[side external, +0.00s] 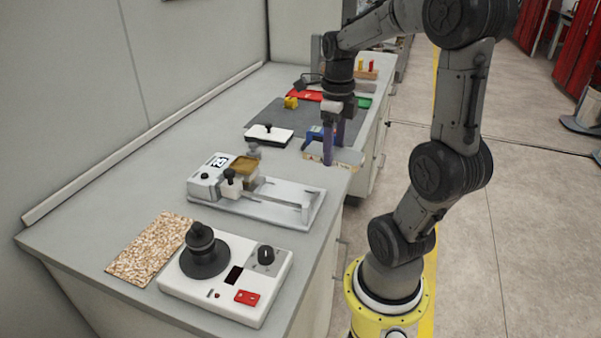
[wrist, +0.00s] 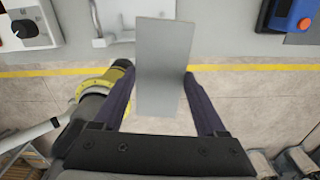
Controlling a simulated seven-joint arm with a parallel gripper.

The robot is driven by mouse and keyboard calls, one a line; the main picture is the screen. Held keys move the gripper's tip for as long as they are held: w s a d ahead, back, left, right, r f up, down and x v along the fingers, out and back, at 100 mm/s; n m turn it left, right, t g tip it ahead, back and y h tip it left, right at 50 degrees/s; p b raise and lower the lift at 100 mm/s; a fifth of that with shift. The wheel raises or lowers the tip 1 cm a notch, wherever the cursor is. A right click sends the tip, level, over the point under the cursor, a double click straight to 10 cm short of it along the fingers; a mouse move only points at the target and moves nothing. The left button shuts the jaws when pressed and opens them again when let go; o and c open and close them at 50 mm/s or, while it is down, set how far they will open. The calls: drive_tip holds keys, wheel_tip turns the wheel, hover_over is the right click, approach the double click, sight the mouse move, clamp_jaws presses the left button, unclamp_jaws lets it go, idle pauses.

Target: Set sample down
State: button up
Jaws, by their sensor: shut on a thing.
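My gripper (side external: 334,150) is at the bench's right edge in the side view, with its purple fingers pointing down. In the wrist view, my gripper (wrist: 160,75) is shut on the sample (wrist: 163,48), a flat plain grey rectangular panel. The panel sticks out past the fingertips, partly across the bench edge and partly with floor showing behind it. In the side view I cannot clearly separate the panel from the pale strip (side external: 345,156) by the fingers. Whether it touches the bench cannot be told.
A blue device (side external: 314,140) stands close beside the fingers. Nearer are a white-topped block (side external: 268,136), a coater with a long bed (side external: 296,208), a knobbed instrument (side external: 222,290) and a speckled board (side external: 150,248). A dark mat (side external: 270,116) lies behind.

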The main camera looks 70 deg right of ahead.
drive_tip(key=s+a+r+n, duration=0.1)
drive_tip(key=s+a+r, duration=0.1)
drive_tip(key=a, duration=0.7)
hover_over(284, 197)
drive_tip(key=f, duration=0.9)
drive_tip(key=shift+s+f, duration=0.1)
drive_tip(key=shift+s, duration=0.25)
drive_tip(key=shift+w+d+f, duration=0.1)
drive_tip(key=shift+w+f, duration=0.1)
drive_tip(key=shift+f, duration=0.8)
drive_tip(key=shift+w+f, duration=0.2)
drive_tip(key=shift+f, duration=0.8)
drive_tip(key=shift+f, duration=0.15)
drive_tip(key=o, duration=1.3)
